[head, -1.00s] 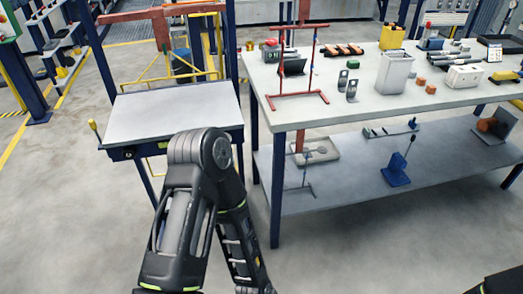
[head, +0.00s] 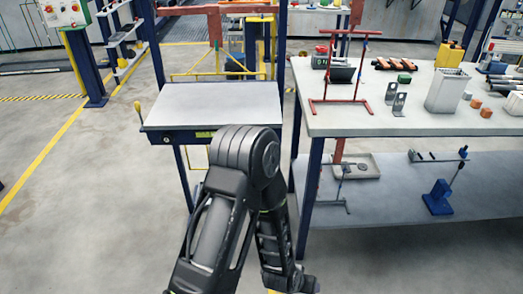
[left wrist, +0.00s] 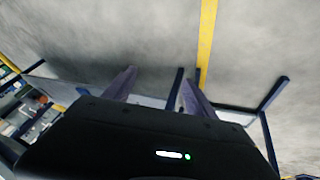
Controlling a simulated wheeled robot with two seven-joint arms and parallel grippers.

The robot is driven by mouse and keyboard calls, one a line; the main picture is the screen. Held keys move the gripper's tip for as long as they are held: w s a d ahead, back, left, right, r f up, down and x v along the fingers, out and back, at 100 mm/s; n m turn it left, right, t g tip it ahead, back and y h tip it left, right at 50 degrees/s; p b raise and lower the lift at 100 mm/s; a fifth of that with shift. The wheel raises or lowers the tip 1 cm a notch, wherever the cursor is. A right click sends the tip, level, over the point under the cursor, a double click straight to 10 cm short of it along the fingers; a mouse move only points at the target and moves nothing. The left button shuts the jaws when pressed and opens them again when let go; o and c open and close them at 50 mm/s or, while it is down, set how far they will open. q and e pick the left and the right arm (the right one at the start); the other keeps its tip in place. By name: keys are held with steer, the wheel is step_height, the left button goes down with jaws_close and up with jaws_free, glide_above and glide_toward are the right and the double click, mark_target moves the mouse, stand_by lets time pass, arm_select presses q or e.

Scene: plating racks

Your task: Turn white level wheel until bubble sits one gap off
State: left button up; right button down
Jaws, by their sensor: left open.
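The small table (head: 212,100) with a grey top stands left of the large workbench. On its front edge are a small dark round part (head: 166,138) and a yellow-green strip (head: 205,133). I cannot make out a white wheel or a bubble at this size. My left gripper (left wrist: 158,88) is open and empty in the left wrist view, with its two fingers apart in front of floor and dark frame posts. In the head view my left arm bends in front of the small table, and its gripper is not clearly seen. My right gripper is in neither view.
A yellow-knobbed lever (head: 138,108) stands at the small table's left side. The workbench (head: 390,121) carries a red frame (head: 345,72), a white bin (head: 447,92) and several small parts. A blue clamp-like tool (head: 438,198) stands on its lower shelf.

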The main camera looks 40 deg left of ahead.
arm_select(q)
steer(key=w+a+r+n+t+y+b, duration=0.1)
steer(key=w+a+r+t+y+b, duration=0.15)
steer(key=w+a, duration=0.4)
steer(key=w+a+r+n+t+y+b, duration=0.25)
steer(key=w+a+r, duration=0.2)
steer(key=w, duration=0.25)
steer(key=w+a+r+n+t+y+b, duration=0.2)
steer(key=a+r+n+t+y+b, duration=0.2)
steer(key=a+r, duration=1.2)
step_height(320, 180, up, 2)
steer(key=n+y+b, duration=0.1)
steer(key=y, duration=0.1)
steer(key=shift+w+r+n+y, duration=0.25)
steer(key=shift+w+n+y, duration=0.1)
steer(key=shift+w+y, duration=0.05)
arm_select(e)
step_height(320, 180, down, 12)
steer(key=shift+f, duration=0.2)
arm_select(q)
steer(key=b+x, duration=0.1)
steer(key=x, duration=0.6)
steer(key=shift+w+a, duration=0.2)
steer(key=shift+w, duration=0.15)
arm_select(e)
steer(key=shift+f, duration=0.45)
arm_select(q)
steer(key=shift+f, duration=0.1)
